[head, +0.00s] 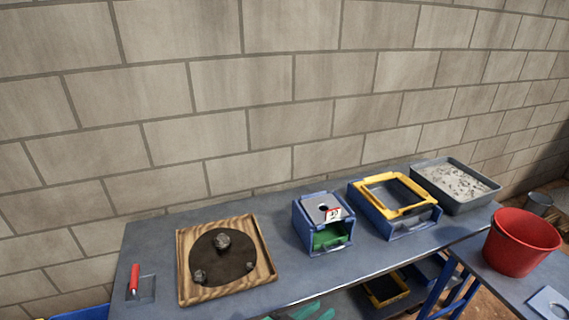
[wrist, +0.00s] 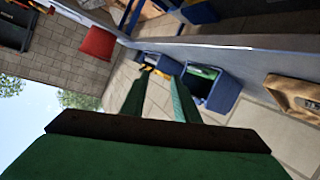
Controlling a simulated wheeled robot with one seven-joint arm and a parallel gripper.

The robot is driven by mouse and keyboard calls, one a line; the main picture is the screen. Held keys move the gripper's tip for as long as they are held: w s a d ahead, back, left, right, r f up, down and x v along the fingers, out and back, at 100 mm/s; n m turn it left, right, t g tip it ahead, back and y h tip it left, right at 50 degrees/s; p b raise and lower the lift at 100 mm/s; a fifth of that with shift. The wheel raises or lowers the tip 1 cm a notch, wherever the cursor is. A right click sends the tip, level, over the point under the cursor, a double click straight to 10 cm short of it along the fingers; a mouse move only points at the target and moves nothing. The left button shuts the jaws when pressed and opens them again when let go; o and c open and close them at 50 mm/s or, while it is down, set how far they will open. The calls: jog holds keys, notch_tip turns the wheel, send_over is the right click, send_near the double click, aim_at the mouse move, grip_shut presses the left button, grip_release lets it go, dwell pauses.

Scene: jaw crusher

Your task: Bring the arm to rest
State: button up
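My gripper (wrist: 161,80) shows in the wrist view as two green fingers standing apart, with nothing seen between them. In the head view, teal parts that look like my gripper (head: 303,312) show at the bottom edge, in front of the bench. Most of my arm is out of view. The blue jaw crusher box (head: 325,222) stands on the bench, with a grey top with a round hole and green inside its front. It also shows in the wrist view (wrist: 215,88), to the right of the fingers.
The bench (head: 150,235) holds a wooden tray (head: 182,260) with several stones on a dark round mat, a red tool (head: 134,278), a yellow-framed blue box (head: 397,200) and a grey tray (head: 425,185) of gravel. A red bucket (head: 520,243) stands at right. A block wall runs behind.

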jog(key=s+a+f+n+t+y, duration=0.2)
jog(key=s+a+f+n+y, duration=0.15)
jog(key=s+f, duration=0.3)
jog(key=s+a+f+n+t+y, duration=0.1)
jog(key=s+a+f+n+y, duration=0.1)
jog(key=s+f+n+y, duration=0.45)
jog(key=s+a+r+m+t, duration=0.1)
jog(key=s+r, duration=0.3)
jog(key=s, duration=0.5)
jog(key=s+a+r+m+t, duration=0.1)
jog(key=s+a+r+m, duration=0.1)
jog(key=s, duration=0.8)
notch_tip(320, 180, up, 2)
jog(key=shift+a+r+m+t+y, duration=0.1)
jog(key=shift+a+m+t+y, duration=0.15)
jog(key=shift+m, duration=0.35)
jog(key=shift+s+d, duration=0.15)
